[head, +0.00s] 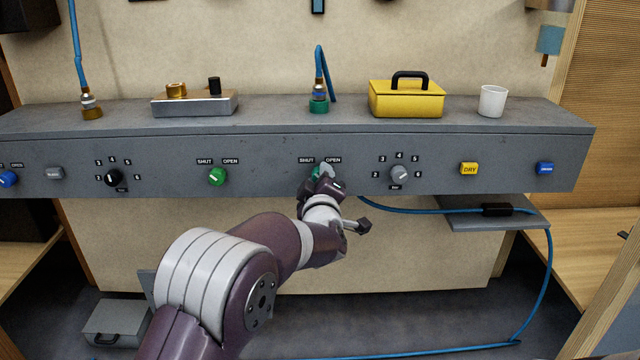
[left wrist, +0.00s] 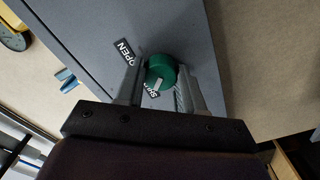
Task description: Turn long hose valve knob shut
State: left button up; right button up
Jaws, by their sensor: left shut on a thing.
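My left gripper (head: 322,174) is at the front panel of the grey console, shut on the green valve knob (head: 314,174), which it partly hides in the head view. In the left wrist view, the round green knob (left wrist: 160,68) sits between the two fingers of my left gripper (left wrist: 158,84). Its white pointer mark (left wrist: 157,84) is on the side toward the SHUT label (left wrist: 151,90). The OPEN label (left wrist: 124,51) lies off to the left there. A blue hose with a green-based fitting (head: 318,104) stands on the ledge above this knob. My right gripper is out of view.
A second green knob (head: 217,176) with SHUT and OPEN labels is to the left. A grey dial (head: 399,174) is close on the right. A yellow case (head: 406,100) and a white cup (head: 492,101) stand on the ledge (head: 270,112). A blue hose runs below the console.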

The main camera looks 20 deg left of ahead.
pick_arm(q)
jog(key=shift+f+n, duration=0.15)
jog(key=shift+n, duration=0.15)
jog(key=o, duration=1)
jog(key=shift+o, duration=0.2)
jog(key=p+v, duration=0.4)
jog(key=v, duration=0.8)
jog(key=shift+s, duration=0.4)
jog(key=shift+d, duration=0.1)
